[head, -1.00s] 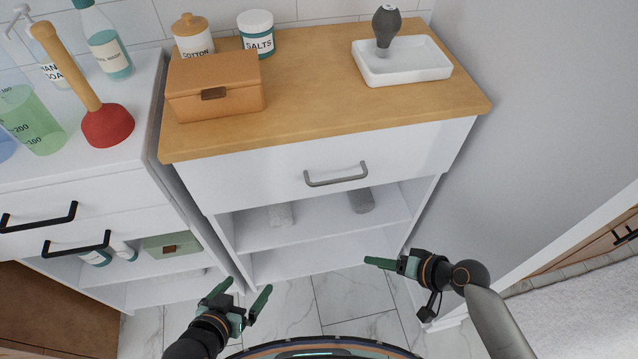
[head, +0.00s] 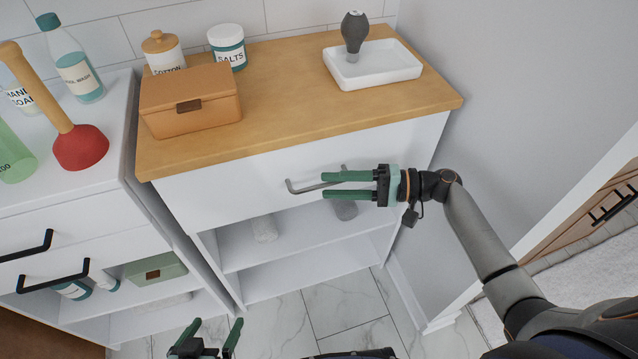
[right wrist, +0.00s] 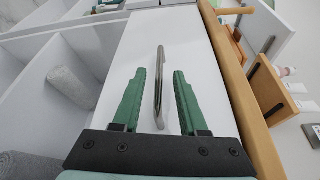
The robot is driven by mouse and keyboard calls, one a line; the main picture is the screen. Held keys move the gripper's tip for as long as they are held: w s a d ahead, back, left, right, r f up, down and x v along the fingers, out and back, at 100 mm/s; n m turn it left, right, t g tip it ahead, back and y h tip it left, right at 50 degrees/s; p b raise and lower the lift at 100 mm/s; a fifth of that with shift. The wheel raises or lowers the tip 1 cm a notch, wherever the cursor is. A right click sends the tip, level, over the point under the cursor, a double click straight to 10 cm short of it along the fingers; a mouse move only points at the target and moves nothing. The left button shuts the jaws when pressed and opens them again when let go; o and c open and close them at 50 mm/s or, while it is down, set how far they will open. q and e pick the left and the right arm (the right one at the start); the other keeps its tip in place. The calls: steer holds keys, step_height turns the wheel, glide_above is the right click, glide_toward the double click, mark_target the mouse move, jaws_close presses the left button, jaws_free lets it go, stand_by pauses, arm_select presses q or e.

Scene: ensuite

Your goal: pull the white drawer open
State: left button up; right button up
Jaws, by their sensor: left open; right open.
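The white drawer (head: 235,185) is shut under the wooden top of the middle cabinet. Its grey bar handle (head: 300,187) is partly hidden by my right gripper. My right gripper (head: 322,185) is open in front of the drawer's right half, its fingers pointing left in the head view. In the right wrist view the handle (right wrist: 159,85) lies between the two open green fingers (right wrist: 160,95), with gaps on both sides; I cannot tell how deep it sits between them. My left gripper (head: 212,330) is open and empty, low over the floor at the bottom edge.
The wooden top (head: 290,100) holds a brown box (head: 190,100), jars and a white tray (head: 372,66). Open shelves (head: 300,235) lie below the drawer. A second white cabinet (head: 60,190) with black handles stands left. A grey wall (head: 510,100) is close on the right.

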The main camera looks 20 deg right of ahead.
mark_target(320, 186)
steer(key=shift+x, duration=1.65)
steer(key=shift+c, duration=0.2)
jaws_close()
